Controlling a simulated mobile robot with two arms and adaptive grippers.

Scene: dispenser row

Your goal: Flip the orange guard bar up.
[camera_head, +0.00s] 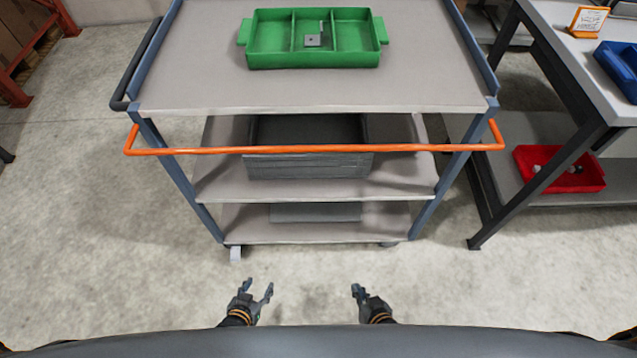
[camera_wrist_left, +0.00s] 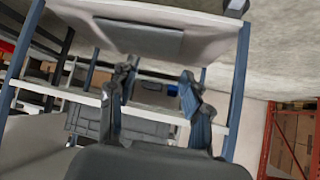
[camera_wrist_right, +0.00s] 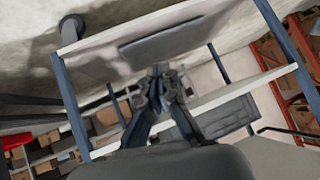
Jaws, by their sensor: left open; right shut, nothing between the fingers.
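The orange guard bar (camera_head: 315,150) runs across the front of the cart, below the top shelf's front edge. Its two ends bend back to the cart's front posts. My left gripper (camera_head: 259,286) is open and empty, low in front of the cart and well apart from the bar. It also shows open in the left wrist view (camera_wrist_left: 158,82). My right gripper (camera_head: 356,288) is shut and empty, to the right of the left one and also apart from the bar. Its fingertips meet in the right wrist view (camera_wrist_right: 158,72).
A green divided tray (camera_head: 272,61) with a small grey part (camera_head: 313,40) sits on the cart's top shelf (camera_head: 190,70). A grey crate (camera_head: 307,165) is on the middle shelf. A table with a red bin (camera_head: 590,180) stands right. Floor before the cart is clear.

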